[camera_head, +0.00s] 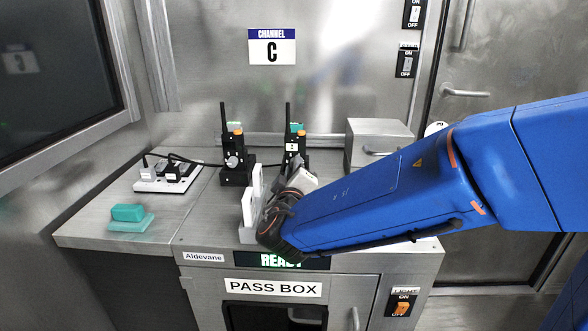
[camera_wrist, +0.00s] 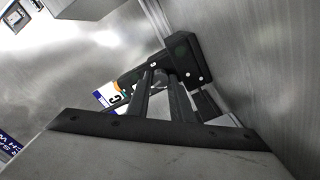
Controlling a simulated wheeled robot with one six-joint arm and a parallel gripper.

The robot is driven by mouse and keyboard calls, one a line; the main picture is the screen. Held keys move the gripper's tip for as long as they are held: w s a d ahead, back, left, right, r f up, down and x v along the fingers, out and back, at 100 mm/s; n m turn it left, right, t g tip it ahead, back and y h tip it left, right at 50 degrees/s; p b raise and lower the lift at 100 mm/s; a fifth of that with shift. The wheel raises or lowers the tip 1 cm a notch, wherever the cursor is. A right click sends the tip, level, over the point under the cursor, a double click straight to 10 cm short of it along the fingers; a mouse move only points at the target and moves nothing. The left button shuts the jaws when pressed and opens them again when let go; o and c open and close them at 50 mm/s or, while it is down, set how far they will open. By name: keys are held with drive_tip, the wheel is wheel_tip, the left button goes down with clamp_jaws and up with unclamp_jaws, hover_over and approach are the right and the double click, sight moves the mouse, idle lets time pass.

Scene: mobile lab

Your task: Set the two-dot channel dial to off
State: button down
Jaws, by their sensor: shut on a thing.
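Two black radios with antennas stand on the bench in the head view: a left one (camera_head: 236,172) with an orange knob and a grey front dial (camera_head: 232,161), and a right one (camera_head: 292,158) with a teal top and a small white label. The label's marks are too small to read. My gripper (camera_head: 301,176) reaches the front of the right radio and hides its dial there. In the wrist view, my gripper's dark fingers (camera_wrist: 161,78) close on a small grey dial on a black radio (camera_wrist: 187,57). The dial's pointer position is hidden.
A white upright holder (camera_head: 249,205) stands just left of my gripper. A metal box (camera_head: 377,142) sits at the right rear. A power strip (camera_head: 167,180) and a teal block (camera_head: 127,212) lie on the left.

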drive_tip(key=n, duration=0.8)
drive_tip(key=shift+f, duration=0.1)
drive_tip(key=n, duration=0.7)
idle(0.4)
drive_tip(key=c, duration=1.8)
unclamp_jaws()
drive_tip(key=shift+c, duration=0.2)
drive_tip(key=s, duration=1.7)
drive_tip(key=shift+s+a, duration=0.2)
drive_tip(key=shift+a, duration=0.15)
